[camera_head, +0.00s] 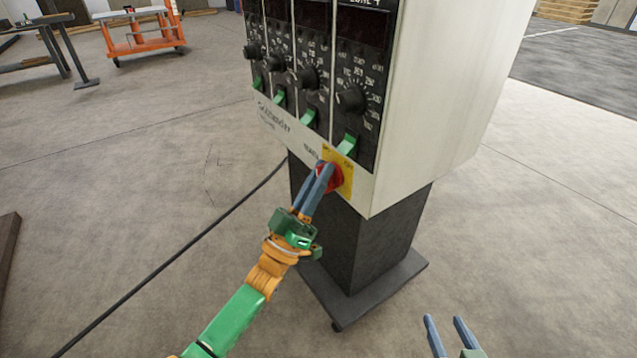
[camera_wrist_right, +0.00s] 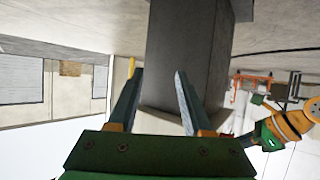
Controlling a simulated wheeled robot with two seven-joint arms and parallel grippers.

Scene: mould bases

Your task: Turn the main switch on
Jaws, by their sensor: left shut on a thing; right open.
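The main switch (camera_head: 335,181) is a red knob on a yellow plate (camera_head: 345,167), low on the front of a white control cabinet (camera_head: 445,105). My left gripper (camera_head: 324,174) is shut on the red knob, its blue fingers covering part of it. The knob's exact angle and most of the plate's lettering are hidden or too small to read. My right gripper (camera_head: 447,326) is open and empty at the bottom right, apart from the cabinet. In the right wrist view its open fingers (camera_wrist_right: 157,92) point toward the dark pedestal.
The cabinet stands on a dark pedestal (camera_head: 340,225) with a flat base plate (camera_head: 405,283). Black dials and green levers (camera_head: 309,116) sit above the switch. A black cable (camera_head: 190,245) crosses the floor. An orange cart (camera_head: 140,37) stands far back left. Floor at right is clear.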

